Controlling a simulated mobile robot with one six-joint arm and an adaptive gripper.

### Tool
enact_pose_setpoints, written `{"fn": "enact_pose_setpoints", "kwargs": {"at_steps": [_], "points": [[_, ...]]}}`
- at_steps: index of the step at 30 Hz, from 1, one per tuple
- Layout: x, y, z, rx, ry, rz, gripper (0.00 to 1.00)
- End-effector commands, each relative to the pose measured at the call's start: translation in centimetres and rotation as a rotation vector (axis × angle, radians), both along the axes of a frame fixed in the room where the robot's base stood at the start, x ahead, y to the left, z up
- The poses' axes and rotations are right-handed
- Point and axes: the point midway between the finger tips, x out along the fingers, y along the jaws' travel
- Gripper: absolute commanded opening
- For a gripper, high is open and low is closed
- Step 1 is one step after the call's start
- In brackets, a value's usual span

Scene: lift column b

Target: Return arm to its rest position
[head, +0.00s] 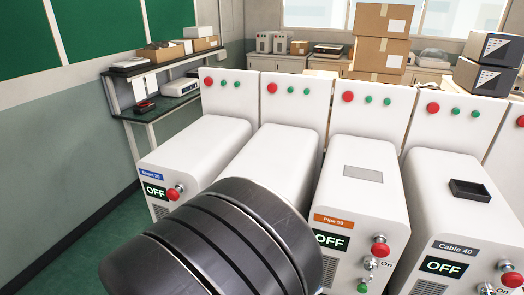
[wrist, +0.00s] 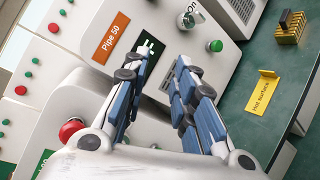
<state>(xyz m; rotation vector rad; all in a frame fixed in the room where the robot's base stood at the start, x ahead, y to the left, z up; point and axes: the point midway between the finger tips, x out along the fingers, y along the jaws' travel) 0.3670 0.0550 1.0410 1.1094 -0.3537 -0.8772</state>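My gripper (wrist: 160,68) shows in the wrist view with its two blue-padded fingers apart and nothing between them. It is in front of the white machine labelled Pipe 50 (wrist: 110,40), and its left finger partly covers that machine's display. I cannot tell whether the fingers touch the machine. In the head view, a dark ribbed link of my arm (head: 215,245) fills the lower middle, in front of the machines. My gripper is not visible in the head view.
A dark tray (head: 469,190) lies on Cable 40. The wrist view shows a yellow "Hot surface" sign (wrist: 263,92) and a yellow block (wrist: 290,30) on a green surface.

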Motion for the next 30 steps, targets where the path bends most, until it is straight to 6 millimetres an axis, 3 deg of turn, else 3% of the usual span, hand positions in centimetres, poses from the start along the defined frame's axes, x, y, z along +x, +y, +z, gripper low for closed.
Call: {"fn": "enact_pose_setpoints", "kwargs": {"at_steps": [1,3,6,9,13,17,24,30], "points": [[-1.0,-2.7,1.0,0.067,0.018,-0.12,0.25],[-2.9,-5.6,1.6,0.161,0.061,-0.269,0.25],[-6.0,-8.6,2.0,0.324,0.114,-0.453,0.25],[-9.0,-10.0,2.2,0.517,0.151,-0.6,0.25],[-11.9,-10.1,2.4,0.797,0.163,-0.724,0.25],[-13.4,-8.8,3.4,1.092,0.119,-0.772,0.25],[-13.2,-6.3,6.9,1.5,-0.051,-0.693,0.25],[-12.7,-5.6,8.6,1.616,-0.131,-0.631,0.25]]}}
